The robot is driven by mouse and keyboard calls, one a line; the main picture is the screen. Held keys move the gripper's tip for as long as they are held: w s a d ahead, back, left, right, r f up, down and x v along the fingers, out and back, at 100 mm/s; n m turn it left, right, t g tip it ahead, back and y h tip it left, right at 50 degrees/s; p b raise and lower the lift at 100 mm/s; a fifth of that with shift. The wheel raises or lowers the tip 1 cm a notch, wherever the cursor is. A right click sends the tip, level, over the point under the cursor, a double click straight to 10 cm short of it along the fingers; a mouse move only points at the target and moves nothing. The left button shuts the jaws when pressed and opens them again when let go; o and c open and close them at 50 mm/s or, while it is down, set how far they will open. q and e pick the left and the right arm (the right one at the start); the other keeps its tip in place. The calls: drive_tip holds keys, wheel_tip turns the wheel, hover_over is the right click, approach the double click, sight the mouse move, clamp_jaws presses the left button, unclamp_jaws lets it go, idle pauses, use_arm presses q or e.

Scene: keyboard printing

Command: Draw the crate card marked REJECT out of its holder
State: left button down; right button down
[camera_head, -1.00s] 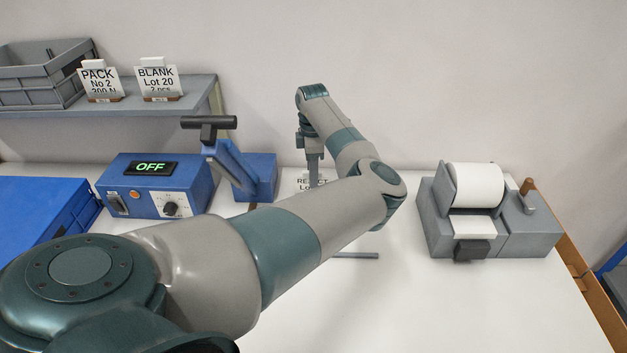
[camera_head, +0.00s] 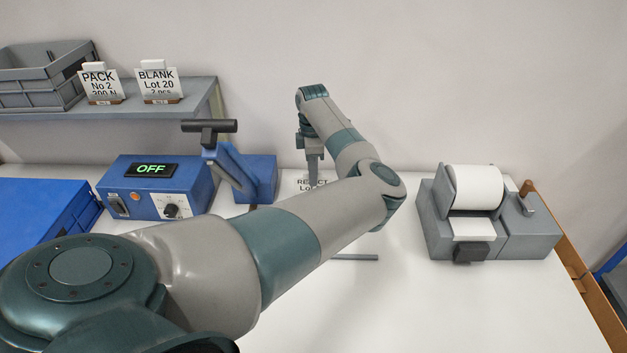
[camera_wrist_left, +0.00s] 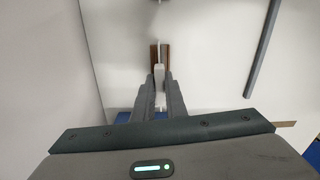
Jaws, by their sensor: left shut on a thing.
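The white card marked REJECT (camera_head: 304,185) stands upright behind my left arm in the head view, and the arm hides much of it. My left gripper (camera_head: 313,180) points down at its top and is shut on it. In the left wrist view the fingertips (camera_wrist_left: 160,84) close on the card's thin white top edge, and the brown holder (camera_wrist_left: 165,54) shows just beyond them. Whether the card still sits in the holder's slot is unclear. My right gripper is out of view.
The blue press (camera_head: 255,177) and its control box (camera_head: 155,183) reading OFF stand left of the card. A grey label printer (camera_head: 532,230) stands at right. A grey bar (camera_head: 356,256) lies on the white table. PACK (camera_head: 101,82) and BLANK (camera_head: 158,82) cards stand on the shelf.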

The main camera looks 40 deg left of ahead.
use_arm(q)
drive_tip(key=shift+r+p, duration=0.85)
drive_tip(key=shift+r, duration=0.45)
drive_tip(key=shift+r+p, duration=0.25)
drive_tip(key=shift+p, duration=0.1)
wheel_tip(320, 180, up, 4)
drive_tip(key=p, duration=0.3)
drive_tip(key=shift+p, duration=0.35)
